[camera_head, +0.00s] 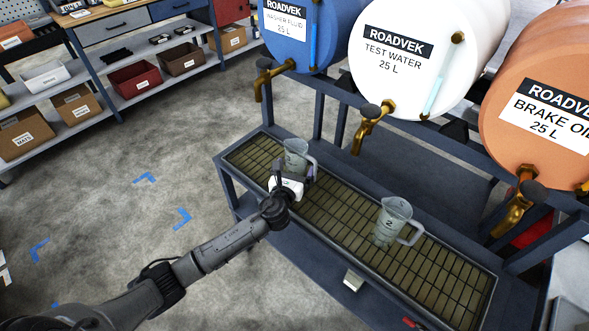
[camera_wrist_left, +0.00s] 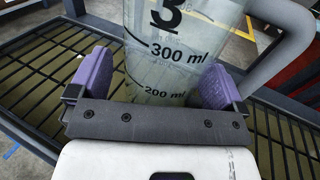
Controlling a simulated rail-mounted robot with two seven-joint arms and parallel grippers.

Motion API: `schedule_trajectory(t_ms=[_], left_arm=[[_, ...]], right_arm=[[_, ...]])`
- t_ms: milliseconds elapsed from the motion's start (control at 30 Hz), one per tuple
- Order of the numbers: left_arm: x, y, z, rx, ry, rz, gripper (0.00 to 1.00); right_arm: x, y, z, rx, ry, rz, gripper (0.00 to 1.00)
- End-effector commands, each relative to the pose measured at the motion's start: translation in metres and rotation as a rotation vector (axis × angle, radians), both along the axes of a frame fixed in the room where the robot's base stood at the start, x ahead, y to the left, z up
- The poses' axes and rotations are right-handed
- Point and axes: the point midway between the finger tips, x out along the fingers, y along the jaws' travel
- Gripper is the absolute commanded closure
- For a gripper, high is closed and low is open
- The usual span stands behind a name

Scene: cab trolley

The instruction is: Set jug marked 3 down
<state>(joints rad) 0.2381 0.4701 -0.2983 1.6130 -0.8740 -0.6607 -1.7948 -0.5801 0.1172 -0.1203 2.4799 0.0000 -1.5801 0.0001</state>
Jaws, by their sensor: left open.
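The jug marked 3 (camera_head: 296,157) stands upright on the slatted drip tray (camera_head: 350,208), near its left end. In the left wrist view the jug (camera_wrist_left: 165,50) fills the middle, with its 3 and the 300 ml and 200 ml lines showing and its grey handle at the right. My left gripper (camera_head: 297,177) is at the jug's near side. Its purple fingers (camera_wrist_left: 160,82) stand on either side of the jug, open; whether they touch it is hard to tell. The jug's base is hidden behind the gripper. My right gripper is not in view.
A jug marked 2 (camera_head: 392,222) stands on the tray to the right. Brass taps (camera_head: 368,122) of the blue (camera_head: 330,30), white (camera_head: 430,55) and orange (camera_head: 530,90) drums overhang the tray's far side. Shelves with boxes (camera_head: 135,80) stand at the back left.

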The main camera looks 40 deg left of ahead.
Motion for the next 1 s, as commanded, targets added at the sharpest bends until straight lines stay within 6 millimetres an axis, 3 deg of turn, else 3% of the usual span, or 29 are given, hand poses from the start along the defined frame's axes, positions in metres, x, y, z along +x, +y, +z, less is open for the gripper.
schedule_trajectory(t_ms=[267, 700, 1000], left_arm=[[-0.009, -0.004, 0.004, 0.0, 0.001, -0.002, 0.04], [-0.083, -0.031, 0.005, -0.001, 0.002, -0.001, 0.04], [-0.109, -0.041, 0.004, -0.001, 0.0, -0.001, 0.04]], right_arm=[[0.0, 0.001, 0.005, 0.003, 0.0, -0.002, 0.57], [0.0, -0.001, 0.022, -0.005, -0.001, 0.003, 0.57], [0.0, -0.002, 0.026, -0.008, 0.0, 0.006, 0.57]])
